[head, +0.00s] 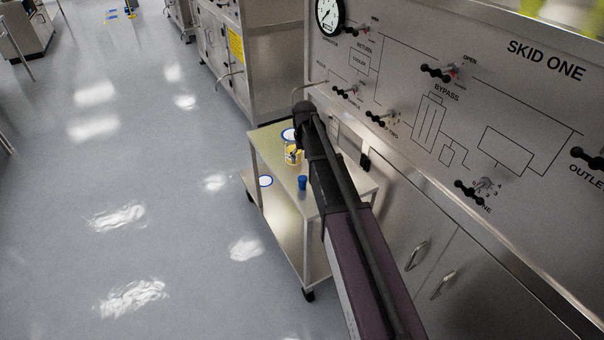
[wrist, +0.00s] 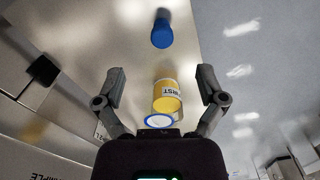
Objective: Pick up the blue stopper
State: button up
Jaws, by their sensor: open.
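The blue stopper (head: 302,183) stands on the top shelf of a metal cart, near its front edge in the head view. In the wrist view the blue stopper (wrist: 162,33) is at the top, beyond my fingertips and apart from them. My gripper (wrist: 160,84) is open, with its two fingers spread wide and nothing held between them. In the head view my arm reaches over the cart, and the fingers are hard to make out there.
A yellow-and-white labelled container (head: 292,155) stands on the cart (head: 268,150) behind the stopper; in the wrist view this container (wrist: 167,97) appears between my fingers. The skid panel (head: 420,130) with valve handles stands close at the right. Floor at left is clear.

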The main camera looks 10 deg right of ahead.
aim_at(303, 178)
jog(key=shift+w+r+p, duration=0.5)
jog(key=shift+w+r, duration=0.5)
jog(key=shift+w, duration=0.2)
jog(key=shift+f, duration=0.15)
notch_tip(303, 178, down, 8)
jog(key=b, duration=0.8)
jog(key=shift+f+b, duration=0.2)
jog(key=shift+b, duration=0.15)
jog(key=shift+f, duration=0.1)
jog(key=shift+s+a+f+b, duration=0.1)
jog(key=shift+a+f+b, duration=0.05)
jog(key=shift+f+b, duration=2.4)
jog(key=shift+r, duration=0.1)
jog(key=c, duration=1.1)
